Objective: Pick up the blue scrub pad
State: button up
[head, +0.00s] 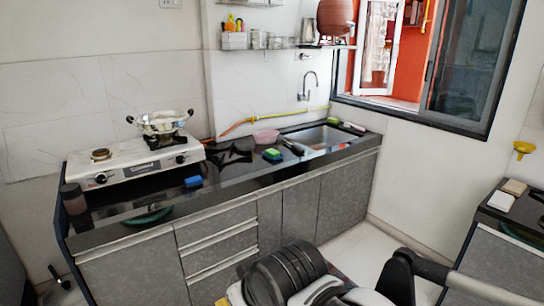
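A small blue block (193,181), which looks like the blue scrub pad, lies on the dark counter (235,176) near its front edge, just right of the white gas stove (130,165). A second pad (272,154), green on top with blue below, lies further right, near the sink. Parts of my own arm show at the bottom right, well in front of the counter and apart from both pads. I cannot make out my gripper's fingers in this view.
A metal pot (162,122) stands on the stove. A pink bowl (265,136) and a sink (320,137) are further right. A dark jar (73,198) stands at the counter's left end. Another counter with small blocks (501,201) is at right. Open floor shows before the cabinets.

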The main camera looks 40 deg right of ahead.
aim_at(190, 182)
jog(key=i+l+u, duration=0.15)
jog(key=i+l, duration=0.35)
jog(key=i+l+u, duration=0.15)
jog(key=i+l, duration=0.4)
jog(key=i+l+u, duration=0.15)
jog(key=i+l, duration=0.45)
jog(key=i+l+u, duration=0.15)
jog(key=i+l, duration=0.35)
jog(key=l, duration=0.15)
